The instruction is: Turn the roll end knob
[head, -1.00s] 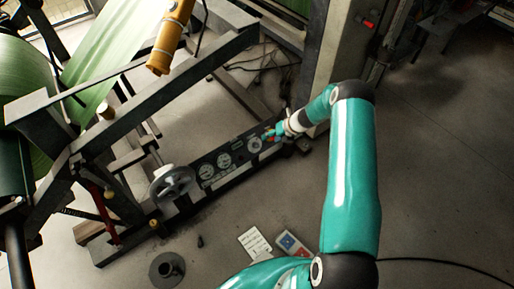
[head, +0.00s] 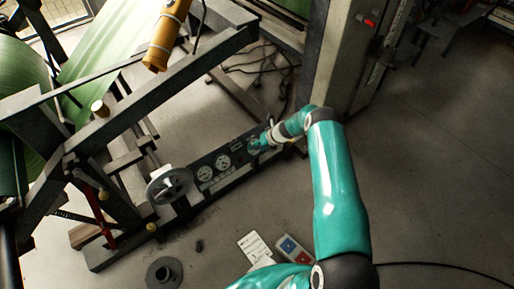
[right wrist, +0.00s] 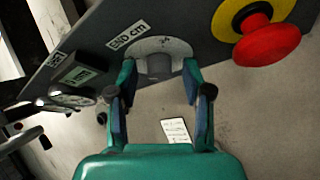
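The roll end knob (right wrist: 158,66) is a grey knob on a pale half-round dial, under a label reading "END cm" on the dark panel. In the right wrist view my right gripper (right wrist: 160,76) is open. Its two fingers stand apart, one on each side of the knob, and I cannot tell whether they touch it. In the head view the right gripper (head: 259,142) is at the right part of the control panel (head: 212,182) and covers the knob. My left gripper is not in view.
A red stop button (right wrist: 272,46) on a yellow base sits right of the knob. Other dials (head: 223,161) and a handwheel (head: 170,184) lie left along the panel. A grey cabinet (head: 338,50) stands behind. A pendant (head: 291,248) and paper (head: 254,246) lie on the floor.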

